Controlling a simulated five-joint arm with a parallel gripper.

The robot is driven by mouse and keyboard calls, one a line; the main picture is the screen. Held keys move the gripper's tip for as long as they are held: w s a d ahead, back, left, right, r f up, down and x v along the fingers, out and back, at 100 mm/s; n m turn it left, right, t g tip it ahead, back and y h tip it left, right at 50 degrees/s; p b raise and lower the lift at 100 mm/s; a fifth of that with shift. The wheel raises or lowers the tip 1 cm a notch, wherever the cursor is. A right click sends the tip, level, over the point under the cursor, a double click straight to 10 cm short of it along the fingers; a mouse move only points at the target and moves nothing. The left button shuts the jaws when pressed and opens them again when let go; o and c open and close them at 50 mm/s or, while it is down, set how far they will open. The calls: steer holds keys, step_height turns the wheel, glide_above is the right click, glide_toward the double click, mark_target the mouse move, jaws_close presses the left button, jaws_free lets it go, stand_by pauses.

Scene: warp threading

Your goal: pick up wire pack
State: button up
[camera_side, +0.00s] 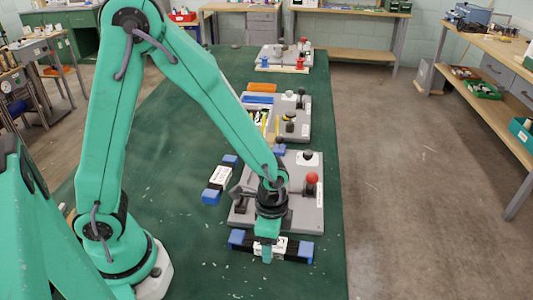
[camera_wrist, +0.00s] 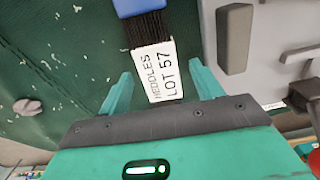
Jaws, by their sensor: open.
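A wire pack (camera_side: 240,239) with blue ends, dark wires and a white label lies on the green tabletop in front of the nearest grey fixture. In the wrist view the pack (camera_wrist: 158,75) shows one blue end, black wires and a label reading "HEDDLES LOT 57". My gripper (camera_side: 267,254) is over the middle of this pack. Its fingers are apart, one on each side of the label, in the wrist view (camera_wrist: 160,72); I cannot tell if they touch it. The pack's far end is hidden behind my gripper there. A second similar pack (camera_side: 220,178) lies left of the fixture.
More grey fixtures (camera_side: 290,128) stand farther along the green table (camera_side: 180,270). The tabletop at the front is clear apart from small pale scraps.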

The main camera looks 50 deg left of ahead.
steer(key=shift+f, duration=0.45)
steer(key=c, duration=1.4)
